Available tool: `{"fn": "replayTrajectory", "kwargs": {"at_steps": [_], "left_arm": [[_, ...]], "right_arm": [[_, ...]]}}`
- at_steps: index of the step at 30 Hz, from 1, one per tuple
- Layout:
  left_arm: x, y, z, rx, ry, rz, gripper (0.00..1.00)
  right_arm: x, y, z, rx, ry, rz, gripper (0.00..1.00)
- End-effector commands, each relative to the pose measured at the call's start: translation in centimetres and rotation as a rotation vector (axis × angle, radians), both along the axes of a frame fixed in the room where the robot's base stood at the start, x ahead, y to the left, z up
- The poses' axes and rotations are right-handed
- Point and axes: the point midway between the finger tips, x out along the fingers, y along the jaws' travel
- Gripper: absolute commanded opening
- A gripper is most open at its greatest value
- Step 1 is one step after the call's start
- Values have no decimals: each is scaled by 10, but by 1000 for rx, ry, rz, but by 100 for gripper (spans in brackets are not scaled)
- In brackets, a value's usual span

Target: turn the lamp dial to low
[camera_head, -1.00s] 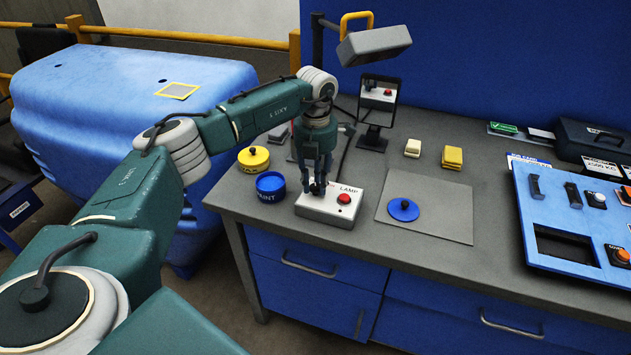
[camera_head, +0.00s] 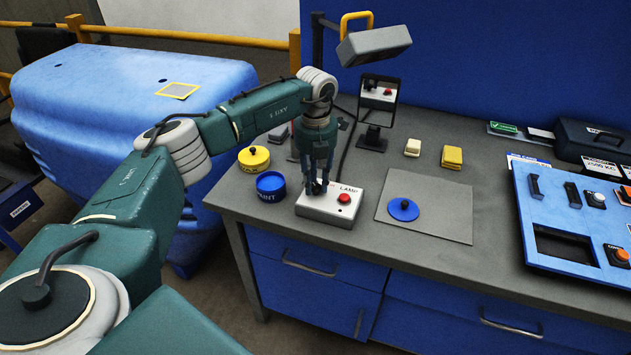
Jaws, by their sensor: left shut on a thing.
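The lamp control box (camera_head: 328,210) is a white box with the word LAMP on top and a red button (camera_head: 344,198) at its right. It sits on the grey workbench. My left gripper (camera_head: 317,189) points down over the left part of the box. It is shut on the lamp dial, which the fingers mostly hide, so its setting cannot be read. The grey lamp head (camera_head: 374,45) hangs above the back of the bench. My right gripper is not in view.
A blue paint tin (camera_head: 271,187) and a yellow tin (camera_head: 254,159) stand close left of the box. A mirror (camera_head: 378,96) stands behind. A grey mat (camera_head: 440,222) with a blue lid (camera_head: 403,209) lies right. A blue control panel (camera_head: 555,245) is at far right.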

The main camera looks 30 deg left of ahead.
Motion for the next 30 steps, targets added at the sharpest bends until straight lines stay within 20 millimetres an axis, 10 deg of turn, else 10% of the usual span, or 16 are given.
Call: {"fn": "replayTrajectory", "kwargs": {"at_steps": [5, 6, 8, 20, 30], "left_arm": [[2, 0, 2, 0, -6, 2, 0], [2, 0, 2, 0, -6, 2, 34], [2, 0, 2, -1, -5, 2, 44], [1, 0, 9, 0, -3, 0, 44], [2, 0, 77, 0, -6, 0, 44]], "right_arm": [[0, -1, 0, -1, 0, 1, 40], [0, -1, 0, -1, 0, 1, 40], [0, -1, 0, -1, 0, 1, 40], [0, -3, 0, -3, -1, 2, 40], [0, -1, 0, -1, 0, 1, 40]]}}
